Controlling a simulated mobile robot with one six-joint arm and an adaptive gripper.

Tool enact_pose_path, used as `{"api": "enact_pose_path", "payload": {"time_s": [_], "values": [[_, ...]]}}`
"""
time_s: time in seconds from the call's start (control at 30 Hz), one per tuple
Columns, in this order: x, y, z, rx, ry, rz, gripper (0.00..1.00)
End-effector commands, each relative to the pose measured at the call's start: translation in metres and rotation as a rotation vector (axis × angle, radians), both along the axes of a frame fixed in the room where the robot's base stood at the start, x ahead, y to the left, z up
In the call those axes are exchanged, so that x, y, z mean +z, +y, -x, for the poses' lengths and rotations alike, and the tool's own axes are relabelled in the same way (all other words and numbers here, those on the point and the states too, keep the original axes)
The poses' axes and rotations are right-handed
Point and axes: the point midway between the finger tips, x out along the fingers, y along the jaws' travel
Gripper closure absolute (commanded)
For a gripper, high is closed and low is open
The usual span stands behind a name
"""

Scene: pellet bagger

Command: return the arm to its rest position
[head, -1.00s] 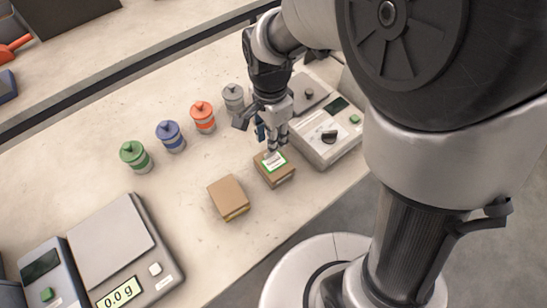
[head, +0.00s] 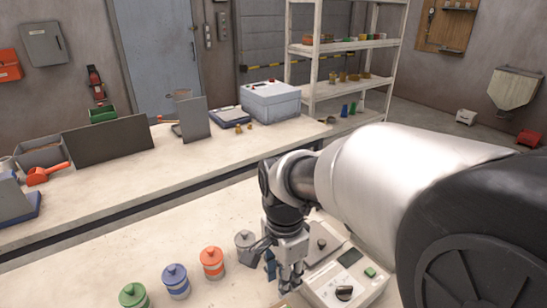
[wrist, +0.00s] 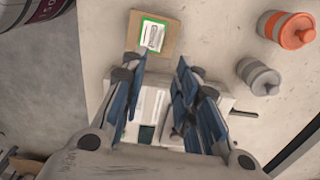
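My gripper (head: 287,284) hangs over the near bench beside the grey machine. In the wrist view my gripper (wrist: 158,82) has its blue-padded fingers spread apart, with nothing held between them. A small cardboard box (wrist: 170,28) with a green-edged label lies beyond the fingertips; I cannot tell the exact gap. In the head view the box is almost all below the picture edge. My arm (head: 390,180) reaches in from the right and hides part of the bench.
A grey canister (head: 245,245) stands just left of my gripper. Orange (head: 212,263), blue (head: 175,281) and green (head: 133,297) canisters stand further left. The machine with a knob (head: 332,270) is close on the right. A far bench (head: 215,150) runs behind.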

Motion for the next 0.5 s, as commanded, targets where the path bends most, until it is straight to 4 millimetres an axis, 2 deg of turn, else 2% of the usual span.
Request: {"api": "enact_pose_path", "payload": {"time_s": [0.17,0.3,0.5], "values": [[0.028,-0.023,0.018,0.134,-0.065,-0.012,0.72],[0.057,-0.055,0.052,0.361,-0.161,-0.001,0.72],[0.078,-0.091,0.107,0.701,-0.289,0.080,0.72]]}}
